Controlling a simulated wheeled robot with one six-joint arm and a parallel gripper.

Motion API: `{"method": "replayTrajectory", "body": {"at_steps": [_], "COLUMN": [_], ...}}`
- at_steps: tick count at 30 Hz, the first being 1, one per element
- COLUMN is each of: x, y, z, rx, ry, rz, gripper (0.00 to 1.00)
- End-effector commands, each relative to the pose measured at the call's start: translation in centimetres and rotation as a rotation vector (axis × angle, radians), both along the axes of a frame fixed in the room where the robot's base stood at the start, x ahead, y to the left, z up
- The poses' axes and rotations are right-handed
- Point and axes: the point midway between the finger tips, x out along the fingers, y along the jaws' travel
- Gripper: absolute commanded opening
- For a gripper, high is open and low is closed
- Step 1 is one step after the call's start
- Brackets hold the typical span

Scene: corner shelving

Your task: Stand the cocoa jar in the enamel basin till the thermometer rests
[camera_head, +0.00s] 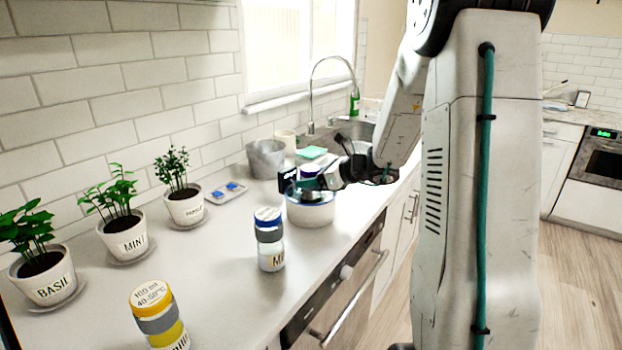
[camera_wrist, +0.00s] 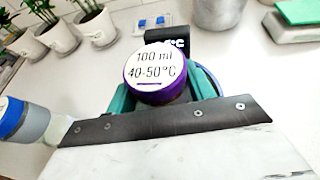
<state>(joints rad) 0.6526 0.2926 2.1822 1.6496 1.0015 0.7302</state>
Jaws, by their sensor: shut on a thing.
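A jar with a white top and purple rim (camera_wrist: 155,76) is held between my gripper's teal fingers (camera_wrist: 158,98); its top reads 100 ml, 40-50°C. I cannot read its side label, so I cannot confirm it is the cocoa jar. In the head view my gripper (camera_head: 312,187) is over the white enamel basin with a blue rim (camera_head: 311,214). The jar's base is hidden, so I cannot tell whether it touches the basin floor. A black display marked °C (camera_wrist: 168,40), seemingly the thermometer, is just behind the jar; its reading is unclear.
A blue-lidded jar (camera_head: 269,240) stands near the basin, a yellow-lidded jar (camera_head: 158,315) nearer the camera. Potted herbs (camera_head: 121,234) line the wall. A grey bucket (camera_head: 266,159) stands behind the basin. The counter between (camera_head: 215,255) is clear.

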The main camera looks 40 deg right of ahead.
Motion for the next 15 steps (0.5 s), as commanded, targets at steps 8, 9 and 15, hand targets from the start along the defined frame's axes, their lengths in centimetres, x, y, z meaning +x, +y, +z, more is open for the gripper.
{"method": "replayTrajectory", "body": {"at_steps": [8, 9, 15], "x": [0.02, 0.01, 0.0], "y": [0.01, 0.01, 0.01], "z": [-0.34, -0.31, -0.3], "rx": [0.0, 0.0, 0.0], "ry": [0.0, 0.0, 0.0], "rz": [0.001, 0.001, 0.001], "gripper": [0.23, 0.64, 0.75]}}
